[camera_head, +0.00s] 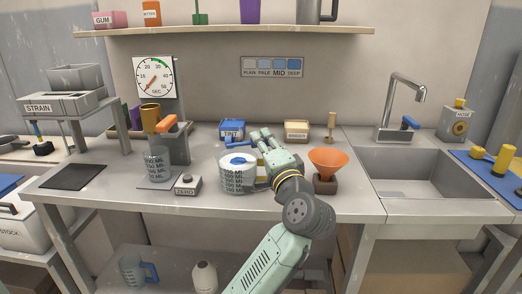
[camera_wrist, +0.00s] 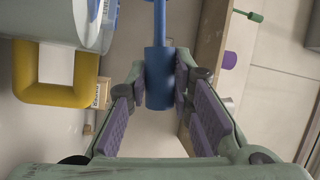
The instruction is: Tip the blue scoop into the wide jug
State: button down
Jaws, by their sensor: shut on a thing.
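My gripper (camera_head: 254,138) is shut on the blue scoop's thick handle, seen in the wrist view (camera_wrist: 159,78) between the purple pads. In the head view the scoop (camera_head: 236,144) reaches left from the fingers, above and behind the wide jug. The scoop's bowl is out of the wrist view, so its tilt and contents cannot be told.
The blue TINT box (camera_head: 232,130) stands behind the jug. An orange funnel (camera_head: 328,160) is to the right, the ZERO box (camera_head: 187,185) to the left. A tall clear jug (camera_head: 157,164) stands further left under an orange cup. The shelf (camera_head: 225,31) runs above.

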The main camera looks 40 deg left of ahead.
aim_at(249, 172)
jog(key=shift+w+d+f+m+t+b, duration=0.1)
jog(key=shift+f+m+t+b, duration=0.35)
jog(key=shift+m+b, duration=0.55)
jog(key=shift+s+d+f+m+t+b, duration=0.1)
jog(key=shift+f+m+t+b, duration=0.1)
jog(key=shift+f+m+b, duration=0.75)
jog(key=shift+w+d+f+m+t+b, duration=0.1)
jog(key=shift+f+m+t+b, duration=0.35)
jog(key=shift+b, duration=0.85)
jog(key=shift+r, duration=0.15)
jog(key=shift+r, duration=0.1)
